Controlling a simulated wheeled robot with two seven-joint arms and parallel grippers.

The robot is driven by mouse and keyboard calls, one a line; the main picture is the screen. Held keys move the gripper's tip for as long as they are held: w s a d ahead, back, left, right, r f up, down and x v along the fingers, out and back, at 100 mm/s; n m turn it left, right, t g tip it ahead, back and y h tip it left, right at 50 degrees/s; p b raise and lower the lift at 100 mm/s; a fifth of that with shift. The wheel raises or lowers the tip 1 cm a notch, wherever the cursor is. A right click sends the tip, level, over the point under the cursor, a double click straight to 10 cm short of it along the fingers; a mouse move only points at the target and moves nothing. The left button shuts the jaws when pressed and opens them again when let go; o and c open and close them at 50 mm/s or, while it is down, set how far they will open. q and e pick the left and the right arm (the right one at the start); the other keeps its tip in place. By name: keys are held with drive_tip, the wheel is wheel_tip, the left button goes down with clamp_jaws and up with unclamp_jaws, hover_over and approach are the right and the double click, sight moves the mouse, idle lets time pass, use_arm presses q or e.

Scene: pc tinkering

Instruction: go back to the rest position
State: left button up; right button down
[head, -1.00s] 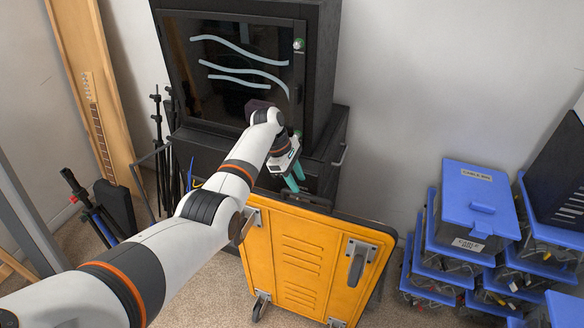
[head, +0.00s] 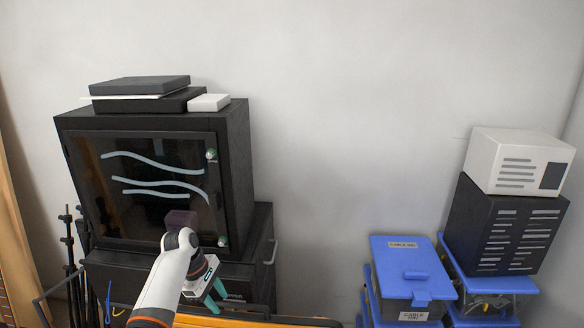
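My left arm comes up from the bottom edge of the head view, a little left of the middle. Its gripper (head: 216,298) has teal fingers that point down and stand apart, with nothing seen between them. The gripper is in front of the lower part of a black cabinet (head: 235,150) with a dark glass door. My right gripper is not in view.
The yellow cart (head: 200,321) shows only its top edge below the gripper. Blue cable bins (head: 405,265) are stacked at the right, beside a black slotted case (head: 510,232) with a white box (head: 520,160) on top. Boxes (head: 140,85) lie on the cabinet.

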use_arm(q)
drive_tip(key=s+f+m+y, duration=0.1)
drive_tip(key=s+f+m, duration=0.25)
drive_tip(key=s, duration=0.35)
drive_tip(key=s+f+m+t+y, duration=0.1)
drive_tip(key=s+f+m, duration=0.25)
drive_tip(key=s, duration=0.35)
drive_tip(key=s+f+m+y, duration=0.1)
drive_tip(key=s+f+m, duration=0.25)
drive_tip(key=s, duration=0.35)
drive_tip(key=s+d+r+m+t, duration=0.1)
drive_tip(key=s+r+m, duration=0.3)
drive_tip(key=s, duration=0.5)
drive_tip(key=s+d+r+m+t, duration=0.1)
drive_tip(key=s+r+m, duration=0.2)
drive_tip(key=s, duration=0.6)
wheel_tip(320, 180, down, 28)
drive_tip(key=g+b, duration=0.1)
drive_tip(key=b, duration=0.3)
drive_tip(key=s+a+f+g+b, duration=0.1)
drive_tip(key=s+a+f+b, duration=0.1)
drive_tip(key=s+f, duration=1.5)
wheel_tip(320, 180, down, 4)
drive_tip(key=shift+s+a+r+m+g+y, duration=0.15)
drive_tip(key=shift+a+r+m+g+y, duration=0.15)
drive_tip(key=shift+a+m+y, duration=0.1)
